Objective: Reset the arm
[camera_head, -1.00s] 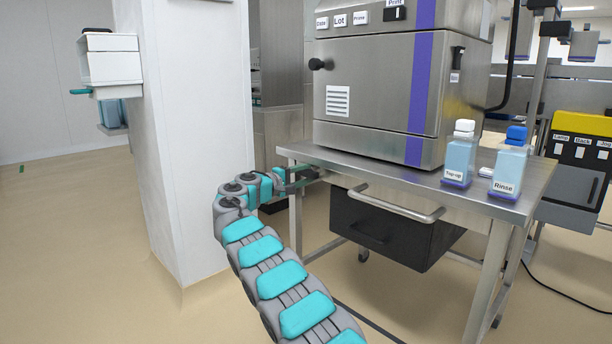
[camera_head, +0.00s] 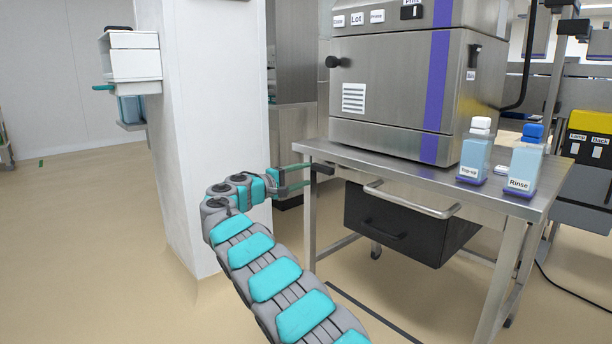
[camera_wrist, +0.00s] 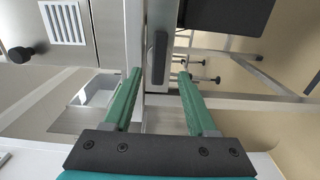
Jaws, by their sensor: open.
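My arm reaches up from the bottom of the head view, bent near the wrist.
A steel machine (camera_head: 390,90) stands on the table with a Top-up bottle (camera_head: 475,152) and a Rinse bottle (camera_head: 524,162). A black drawer (camera_head: 400,225) hangs below a metal rail (camera_head: 410,202). A white pillar (camera_head: 205,100) stands close behind my arm. Floor at left is open.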

